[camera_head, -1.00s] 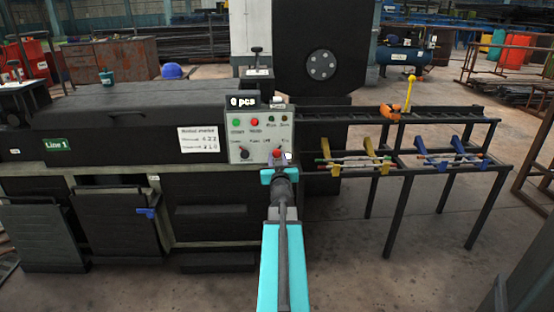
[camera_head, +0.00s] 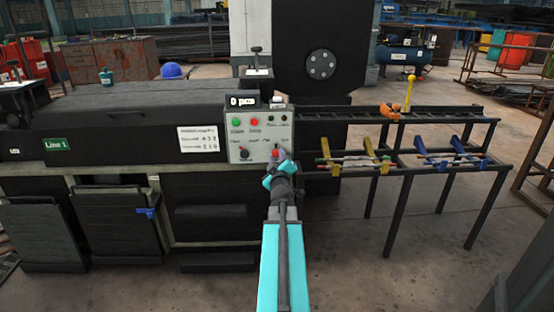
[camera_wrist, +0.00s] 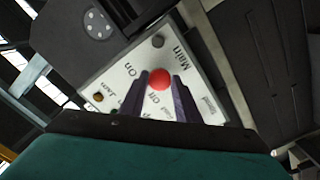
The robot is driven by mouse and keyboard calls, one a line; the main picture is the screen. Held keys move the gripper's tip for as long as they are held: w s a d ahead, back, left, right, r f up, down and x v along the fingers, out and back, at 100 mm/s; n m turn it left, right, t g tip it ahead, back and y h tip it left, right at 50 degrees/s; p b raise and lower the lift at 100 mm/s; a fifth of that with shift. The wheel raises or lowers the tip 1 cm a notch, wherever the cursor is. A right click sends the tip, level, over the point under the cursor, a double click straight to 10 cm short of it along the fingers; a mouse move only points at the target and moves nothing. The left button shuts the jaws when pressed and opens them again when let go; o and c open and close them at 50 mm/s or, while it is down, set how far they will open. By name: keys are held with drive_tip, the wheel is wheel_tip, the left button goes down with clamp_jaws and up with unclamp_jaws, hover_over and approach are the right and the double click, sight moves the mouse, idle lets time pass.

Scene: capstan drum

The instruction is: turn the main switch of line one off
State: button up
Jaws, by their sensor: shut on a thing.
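The grey control panel (camera_head: 258,133) of line one is on the front of the black machine, with a "0 pcs" display above it. The red round main switch knob (camera_wrist: 160,79) is at its lower right; it also shows in the head view (camera_head: 276,153). "Main", "On" and "Off" labels are beside it in the wrist view. My gripper (camera_wrist: 161,84) is shut on the red knob, one dark finger on each side. The gripper body is rolled at an angle to the panel. The fingers hide part of the lettering, and I cannot read the knob's pointer.
A green button (camera_head: 236,122), a red button (camera_head: 255,122) and a black knob (camera_head: 244,153) are close by on the panel. The black rack (camera_head: 400,175) with coloured clamps stands to the right. The floor in front of it is clear.

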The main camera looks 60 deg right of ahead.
sight(277, 154)
drive_tip(key=n, duration=0.4)
drive_tip(key=n+b, duration=0.1)
drive_tip(key=n, duration=0.3)
drive_tip(key=shift+s+d+n, duration=0.1)
drive_tip(key=shift+s+n, duration=0.1)
drive_tip(key=shift+n, duration=0.1)
idle(0.3)
drive_tip(key=o, duration=1)
drive_tip(key=shift+o, duration=0.2)
drive_tip(key=shift+v, duration=1.4)
drive_tip(key=shift+w+r+p, duration=0.1)
drive_tip(key=shift+r+p, duration=0.05)
drive_tip(key=shift+p, duration=0.3)
